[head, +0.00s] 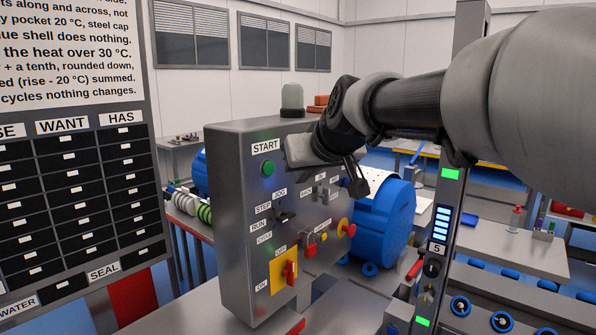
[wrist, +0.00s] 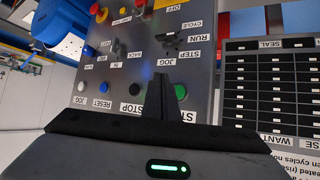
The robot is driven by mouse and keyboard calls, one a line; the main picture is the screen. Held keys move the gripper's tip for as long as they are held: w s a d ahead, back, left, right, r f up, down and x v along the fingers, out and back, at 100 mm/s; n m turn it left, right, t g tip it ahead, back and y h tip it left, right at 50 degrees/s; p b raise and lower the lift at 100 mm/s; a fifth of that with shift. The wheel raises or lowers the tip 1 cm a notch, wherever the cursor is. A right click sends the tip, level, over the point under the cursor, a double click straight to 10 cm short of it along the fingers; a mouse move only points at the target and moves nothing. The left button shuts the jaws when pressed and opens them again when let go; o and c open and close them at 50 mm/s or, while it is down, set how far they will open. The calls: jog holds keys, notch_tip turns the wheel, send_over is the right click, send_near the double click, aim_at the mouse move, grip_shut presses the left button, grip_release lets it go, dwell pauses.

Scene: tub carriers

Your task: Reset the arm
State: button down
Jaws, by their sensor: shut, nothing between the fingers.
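My gripper (head: 357,187) is in front of the upper right part of a grey control box (head: 236,240) in the head view. Its fingers are shut with nothing between them. In the wrist view my gripper (wrist: 180,92) shows as dark fingers before the box face, which appears upside down. The wrist view also shows a black STOP button (wrist: 135,90), a blue RESET button (wrist: 103,88) and a white JOG button (wrist: 81,87).
The box also carries a red switch on a yellow plate (head: 278,283), a red padlock (head: 310,246) and a red knob (head: 349,230). A sign board (head: 80,120) stands at the left. A blue drum (head: 390,222) is behind the box. A post with a lit display (head: 441,222) stands right.

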jog(key=s+d+f+m+g+h+p, duration=0.1)
jog(key=s+d+f+p, duration=0.1)
jog(key=s+d, duration=0.3)
jog(key=s+d+f+m+g+h+p, duration=0.1)
jog(key=s+d+f, duration=0.4)
jog(key=s, duration=0.9)
jog(key=s+d+f+m+g+h+p, duration=0.1)
jog(key=s+d+f, duration=0.3)
jog(key=s, duration=0.6)
jog(key=shift+d+m+g+h+p, duration=0.45)
jog(key=shift+m+g+p, duration=0.25)
jog(key=shift+p, duration=0.2)
